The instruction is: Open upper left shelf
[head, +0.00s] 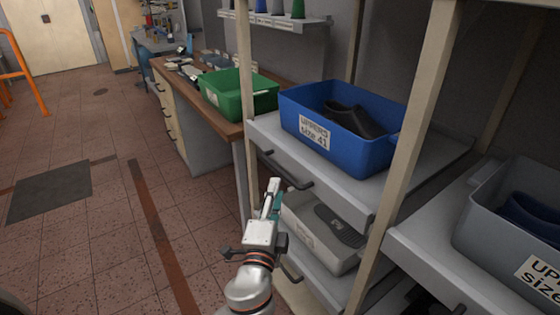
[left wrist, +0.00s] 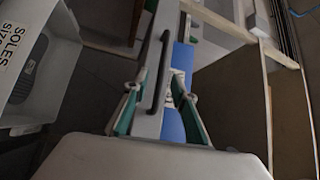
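The upper left shelf (head: 345,193) is a grey pull-out tray in a wooden-post rack, with a dark bar handle (head: 285,172) on its front edge. A blue bin (head: 340,140) labelled "UPPERS size 41" stands on it with dark shoe uppers inside. My left gripper (head: 271,196) is just below and left of the handle. In the left wrist view, its two teal fingers (left wrist: 160,103) are apart, and the dark handle (left wrist: 157,72) shows between them, with blue bin wall beyond. I cannot tell whether the fingers touch the handle. My right gripper is not in view.
A grey bin (head: 310,235) with soles sits on the lower left shelf, under the handle. Another grey bin (head: 515,225) stands on the right shelf, behind a wooden post (head: 405,150). A workbench with a green bin (head: 240,98) stands beyond.

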